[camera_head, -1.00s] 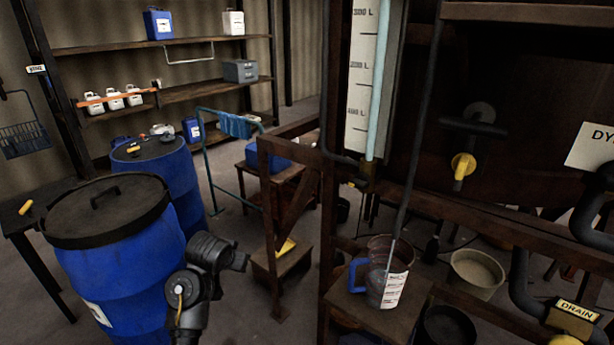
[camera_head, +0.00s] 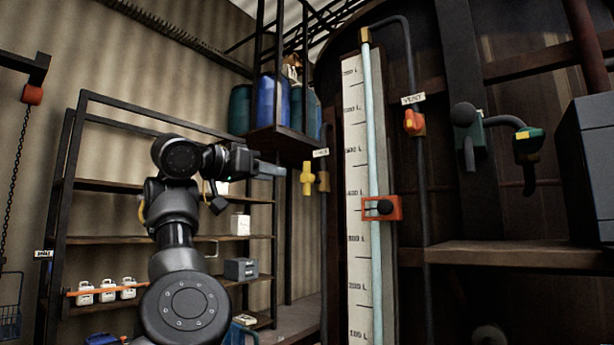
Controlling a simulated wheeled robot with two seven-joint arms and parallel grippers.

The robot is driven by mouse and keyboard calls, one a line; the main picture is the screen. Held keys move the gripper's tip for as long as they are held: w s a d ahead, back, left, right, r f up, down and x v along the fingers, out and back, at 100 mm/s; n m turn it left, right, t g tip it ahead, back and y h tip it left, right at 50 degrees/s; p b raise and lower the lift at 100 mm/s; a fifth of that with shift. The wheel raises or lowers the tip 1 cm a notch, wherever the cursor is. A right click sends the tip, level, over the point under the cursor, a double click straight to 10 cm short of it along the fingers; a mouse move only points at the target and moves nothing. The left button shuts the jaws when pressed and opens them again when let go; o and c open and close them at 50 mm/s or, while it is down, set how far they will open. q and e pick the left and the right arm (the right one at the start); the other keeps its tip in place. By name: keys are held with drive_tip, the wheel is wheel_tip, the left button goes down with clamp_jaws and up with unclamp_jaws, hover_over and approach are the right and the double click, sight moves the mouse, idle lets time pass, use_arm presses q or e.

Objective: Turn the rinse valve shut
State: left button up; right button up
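A yellow valve handle (camera_head: 308,178) sits on a thin dark pipe left of the gauge board. A small white tag (camera_head: 320,153) is above it, its lettering too small to read with certainty. My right gripper is out of view.
A tall white gauge board (camera_head: 358,240) with an orange-framed slider (camera_head: 382,208) stands right of the valve. An orange valve (camera_head: 414,122) tagged VENT is further right. A ledge with blue drums (camera_head: 272,103) is above my gripper. Shelving (camera_head: 130,190) stands behind my arm.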

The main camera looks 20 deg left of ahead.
sight(304, 169)
use_arm(q)
drive_tip(key=shift+m+h, duration=0.3)
drive_tip(key=shift+h, duration=0.1)
drive_tip(key=w+d+p, duration=0.2)
drive_tip(key=p, duration=0.1)
drive_tip(key=w+d+r+p, duration=0.1)
drive_tip(key=w+d+p, duration=0.1)
drive_tip(key=p, duration=0.1)
drive_tip(key=w+d+r+p, duration=0.1)
drive_tip(key=w+p, duration=0.1)
drive_tip(key=p, duration=0.1)
drive_tip(key=shift+w+d+r+p, duration=0.2)
drive_tip(key=shift+w+d+p, duration=0.1)
drive_tip(key=shift+d+p, duration=0.1)
drive_tip(key=shift+w+d+f+p, duration=0.15)
drive_tip(key=shift+w+d+p, duration=0.2)
drive_tip(key=shift+w, duration=0.2)
clamp_jaws()
